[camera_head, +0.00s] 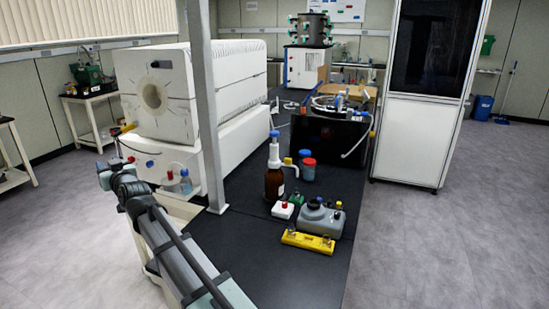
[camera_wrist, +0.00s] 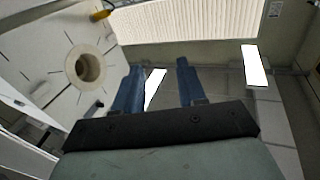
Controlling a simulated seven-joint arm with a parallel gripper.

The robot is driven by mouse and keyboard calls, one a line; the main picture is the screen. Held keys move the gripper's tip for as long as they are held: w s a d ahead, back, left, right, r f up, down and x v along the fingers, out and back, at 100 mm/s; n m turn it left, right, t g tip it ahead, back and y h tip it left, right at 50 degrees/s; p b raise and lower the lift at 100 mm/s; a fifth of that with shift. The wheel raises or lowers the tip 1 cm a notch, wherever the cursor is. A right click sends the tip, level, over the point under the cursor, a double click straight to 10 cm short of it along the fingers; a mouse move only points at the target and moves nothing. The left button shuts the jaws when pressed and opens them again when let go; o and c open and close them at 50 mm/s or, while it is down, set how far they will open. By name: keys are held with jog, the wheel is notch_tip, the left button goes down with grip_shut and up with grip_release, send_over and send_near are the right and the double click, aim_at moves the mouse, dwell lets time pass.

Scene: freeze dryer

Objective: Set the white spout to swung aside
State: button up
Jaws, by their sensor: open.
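A brown bottle (camera_head: 274,183) with a white dispenser top (camera_head: 274,155) and a blue cap stands upright on the black bench. A small pale side piece with a yellowish end (camera_head: 289,161) shows at the right of the dispenser top; it may be the white spout, but it is too small to tell its exact angle. My gripper (camera_wrist: 158,66) is open and empty, its two blue fingers apart in the wrist view. It is far to the left of the bottle, near the white furnace. The bottle and spout are not in the wrist view.
The white furnace (camera_head: 155,95) with a round opening stands at the left, beside a grey post (camera_head: 205,110). Around the bottle are red and blue containers (camera_head: 308,170), a grey jug (camera_head: 322,218) and a yellow rack (camera_head: 308,242). The bench front (camera_head: 290,275) is clear.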

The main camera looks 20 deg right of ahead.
jog(key=w+d+r+n+g+h, duration=0.1)
jog(key=w+d+r+n, duration=0.1)
jog(key=d+r, duration=0.4)
jog(key=w+d+r+n+g, duration=0.1)
jog(key=d+r, duration=0.5)
jog(key=d, duration=0.9)
jog(key=w+d+r+n+g+h, duration=0.1)
jog(key=w+d+r+n, duration=0.1)
jog(key=d+r, duration=0.4)
jog(key=shift+w+d+r+n+h, duration=0.1)
jog(key=shift+w+d+n+h, duration=0.1)
jog(key=shift+d, duration=1.15)
jog(key=shift+w+d+r+n+h, duration=0.1)
jog(key=shift+w+d, duration=0.05)
jog(key=shift+d, duration=1.15)
jog(key=g+h, duration=0.1)
jog(key=g, duration=1)
send_over(290, 159)
jog(key=s+d, duration=0.3)
jog(key=d, duration=0.1)
notch_tip(290, 159, down, 19)
jog(key=shift+m, duration=0.4)
jog(key=x, duration=1.3)
jog(key=shift+s+f, duration=0.1)
jog(key=shift+f, duration=0.05)
jog(key=shift+c, duration=0.2)
grip_shut()
